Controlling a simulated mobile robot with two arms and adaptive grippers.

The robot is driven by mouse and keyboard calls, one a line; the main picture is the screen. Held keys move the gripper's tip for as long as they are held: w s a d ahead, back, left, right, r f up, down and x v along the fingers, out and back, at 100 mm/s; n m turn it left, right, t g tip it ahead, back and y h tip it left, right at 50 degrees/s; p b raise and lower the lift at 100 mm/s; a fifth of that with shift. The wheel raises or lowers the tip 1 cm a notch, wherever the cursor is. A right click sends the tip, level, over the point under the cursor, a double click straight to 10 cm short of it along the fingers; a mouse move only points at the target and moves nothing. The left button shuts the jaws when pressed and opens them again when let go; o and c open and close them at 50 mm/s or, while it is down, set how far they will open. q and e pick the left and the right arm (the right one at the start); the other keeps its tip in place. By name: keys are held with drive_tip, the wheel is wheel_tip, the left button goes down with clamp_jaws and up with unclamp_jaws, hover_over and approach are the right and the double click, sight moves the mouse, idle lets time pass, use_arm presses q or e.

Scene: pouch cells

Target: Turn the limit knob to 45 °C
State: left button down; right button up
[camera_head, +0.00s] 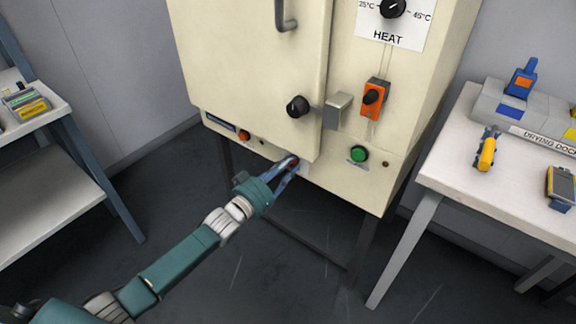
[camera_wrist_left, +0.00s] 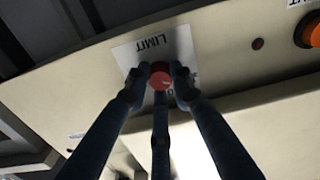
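The limit knob (camera_wrist_left: 160,80) is a small red knob on a white plate lettered LIMIT (camera_wrist_left: 154,43), upside down in the left wrist view. Its pointer and scale cannot be read; fingers cover part of the plate. In the head view only a bit of red (camera_head: 294,163) shows between the fingers, low on the cream cabinet front. My left gripper (camera_head: 292,166) reaches up to it from the lower left. In the left wrist view its fingers (camera_wrist_left: 160,84) stand on both sides of the knob and appear to touch it, with the third finger below. My right gripper is not in view.
The cream cabinet (camera_head: 240,60) has a HEAT dial (camera_head: 392,8), a black door knob (camera_head: 297,106), an orange switch (camera_head: 374,97) and a green button (camera_head: 359,154). A white table (camera_head: 470,180) with a drying dock (camera_head: 535,115) stands right. A shelf (camera_head: 50,200) stands left.

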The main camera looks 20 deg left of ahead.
use_arm(q)
drive_tip(key=shift+s+f+m, duration=0.1)
drive_tip(key=shift+f+m, duration=0.15)
drive_tip(key=shift+m, duration=0.15)
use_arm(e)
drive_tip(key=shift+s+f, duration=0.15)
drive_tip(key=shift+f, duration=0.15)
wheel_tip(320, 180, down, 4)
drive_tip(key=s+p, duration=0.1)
use_arm(q)
drive_tip(key=shift+a+m+b, duration=0.2)
drive_tip(key=shift+m+b, duration=1.05)
drive_tip(key=shift+m, duration=10.35)
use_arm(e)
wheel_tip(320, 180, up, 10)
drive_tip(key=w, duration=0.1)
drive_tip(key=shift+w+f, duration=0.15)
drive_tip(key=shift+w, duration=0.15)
use_arm(q)
drive_tip(key=shift+r, duration=0.1)
